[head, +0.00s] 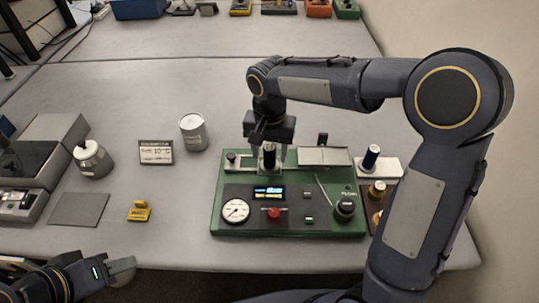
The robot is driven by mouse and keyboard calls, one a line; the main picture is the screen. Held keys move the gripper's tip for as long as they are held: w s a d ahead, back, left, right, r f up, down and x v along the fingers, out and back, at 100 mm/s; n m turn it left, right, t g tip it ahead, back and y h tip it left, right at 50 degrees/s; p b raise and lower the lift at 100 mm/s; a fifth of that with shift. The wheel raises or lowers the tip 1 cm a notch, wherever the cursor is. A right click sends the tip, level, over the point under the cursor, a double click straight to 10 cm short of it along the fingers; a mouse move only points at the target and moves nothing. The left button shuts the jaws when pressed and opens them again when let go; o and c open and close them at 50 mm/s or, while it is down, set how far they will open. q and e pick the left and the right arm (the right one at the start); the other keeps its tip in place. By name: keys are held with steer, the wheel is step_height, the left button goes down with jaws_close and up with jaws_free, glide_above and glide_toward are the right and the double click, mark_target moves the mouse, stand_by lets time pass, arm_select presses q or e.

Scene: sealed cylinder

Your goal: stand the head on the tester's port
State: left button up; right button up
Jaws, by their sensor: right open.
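The tester (290,229) is a green-based unit with a dial gauge, a lit blue display, a red button and a black knob. My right gripper (268,143) points down over the back left of the tester, its jaws open around or just above a small upright dark-topped, pale-bodied piece (269,156). This piece may be the head; I cannot tell whether it touches the jaws. The port is not clearly visible there. My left gripper (122,271) is low at the front left, away from the tester, and its jaw gap is unclear.
A white can (194,132), a label card (156,152), a lidded pot (92,159), a yellow piece (139,211) and a grey mat (78,210) lie left of the tester. Bins line the back.

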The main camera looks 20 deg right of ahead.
mark_target(271, 147)
step_height(271, 147, up, 9)
steer(key=shift+r, duration=0.35)
steer(key=shift+s+d, duration=0.15)
steer(key=shift+s, duration=0.05)
steer(key=s+d+n+t+y, duration=0.2)
steer(key=s+d, duration=0.5)
steer(key=s, duration=0.3)
steer(key=s+f+n+t+y, duration=0.1)
steer(key=s+f+t, duration=0.2)
steer(key=s+f, duration=0.3)
steer(key=s, duration=0.5)
steer(key=shift+s+n+t+y, duration=0.3)
steer(key=shift+s+n+y, duration=0.1)
steer(key=shift+d, duration=0.1)
